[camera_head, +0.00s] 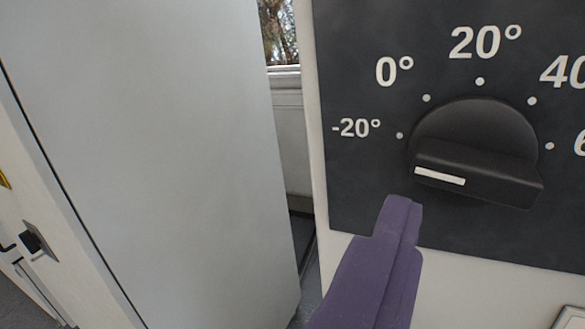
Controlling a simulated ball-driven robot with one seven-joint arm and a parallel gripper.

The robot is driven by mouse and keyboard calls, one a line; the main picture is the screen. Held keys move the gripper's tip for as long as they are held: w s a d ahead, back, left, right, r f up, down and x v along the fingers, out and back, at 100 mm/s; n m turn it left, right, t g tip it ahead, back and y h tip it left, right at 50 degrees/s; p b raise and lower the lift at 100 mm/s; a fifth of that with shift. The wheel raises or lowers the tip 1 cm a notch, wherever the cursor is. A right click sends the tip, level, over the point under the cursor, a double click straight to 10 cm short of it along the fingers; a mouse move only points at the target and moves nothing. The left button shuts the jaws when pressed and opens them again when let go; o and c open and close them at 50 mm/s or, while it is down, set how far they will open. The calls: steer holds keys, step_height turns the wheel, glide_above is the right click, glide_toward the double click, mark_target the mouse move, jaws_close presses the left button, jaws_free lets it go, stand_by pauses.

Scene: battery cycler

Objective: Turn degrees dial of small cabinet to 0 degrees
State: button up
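The degrees dial (478,140) is a round black knob with a raised bar across it, on a dark panel (360,200) at the right. A white pointer mark (440,176) is on the left end of the bar, on the side of the -20° label (356,128). The 0° label (394,71) and its dot are up and left of the knob. My purple gripper (403,200) reaches up from the bottom, below and left of the knob. No gap shows between its fingers, and it looks shut and empty. It appears apart from the bar.
A large pale grey cabinet side (160,150) fills the left. A narrow gap with a window (280,35) lies between it and the dial's cabinet, whose white edge (318,150) borders the panel. A black latch (37,240) is at far left.

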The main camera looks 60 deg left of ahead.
mark_target(477, 181)
steer(key=shift+y, duration=0.6)
steer(key=x, duration=0.2)
steer(key=a+p+x, duration=0.1)
steer(key=x, duration=0.2)
steer(key=s+x, duration=0.1)
steer(key=x, duration=0.1)
steer(key=shift+w+a+f, duration=0.15)
steer(key=shift+a, duration=0.15)
steer(key=c, duration=0.9)
